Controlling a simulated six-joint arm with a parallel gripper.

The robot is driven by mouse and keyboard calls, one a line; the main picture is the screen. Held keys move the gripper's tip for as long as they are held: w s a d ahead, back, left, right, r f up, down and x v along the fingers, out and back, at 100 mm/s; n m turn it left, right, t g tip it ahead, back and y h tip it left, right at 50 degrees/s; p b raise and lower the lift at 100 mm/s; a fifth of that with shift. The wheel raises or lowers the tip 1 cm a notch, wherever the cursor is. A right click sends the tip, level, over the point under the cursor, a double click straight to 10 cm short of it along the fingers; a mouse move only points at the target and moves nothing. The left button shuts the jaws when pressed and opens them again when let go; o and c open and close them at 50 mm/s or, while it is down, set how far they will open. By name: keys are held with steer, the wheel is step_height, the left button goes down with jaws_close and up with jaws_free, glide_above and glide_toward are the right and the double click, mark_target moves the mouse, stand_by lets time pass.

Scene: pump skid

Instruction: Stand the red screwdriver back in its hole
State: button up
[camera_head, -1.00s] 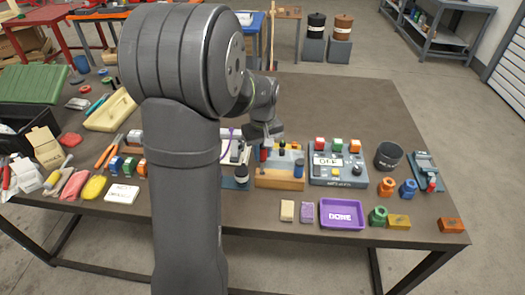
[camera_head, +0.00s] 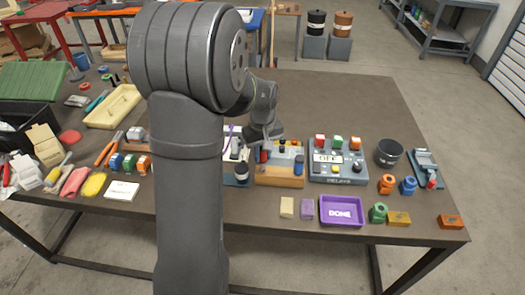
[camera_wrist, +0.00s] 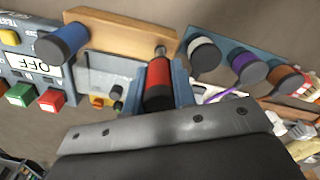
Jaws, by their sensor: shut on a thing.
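The red screwdriver (camera_wrist: 158,80) shows in the wrist view with its red handle and black end between the fingers of my gripper (camera_wrist: 159,92). The gripper is shut on the handle. A short grey shank shows beyond the handle, by the edge of the wooden holder (camera_wrist: 120,32). I cannot tell whether the tip is in a hole. A blue-handled screwdriver (camera_wrist: 62,42) stands in the same holder. In the head view my gripper (camera_head: 266,142) is over the left end of the wooden holder (camera_head: 280,181), partly hidden by my arm.
A panel reading OFF (camera_head: 335,175) with coloured buttons stands right of the holder. A blue rack (camera_wrist: 222,46) with white, purple and orange-topped pieces is close by in the wrist view. A purple DONE tray (camera_head: 343,225) lies in front. The table behind is clear.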

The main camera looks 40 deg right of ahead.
mark_target(263, 160)
steer(key=shift+f, duration=1.6)
steer(key=o, duration=1.1)
steer(key=shift+r, duration=0.1)
step_height(263, 160, up, 17)
steer(key=shift+r, duration=0.2)
steer(key=shift+f, duration=0.1)
step_height(263, 160, down, 18)
steer(key=shift+r, duration=0.55)
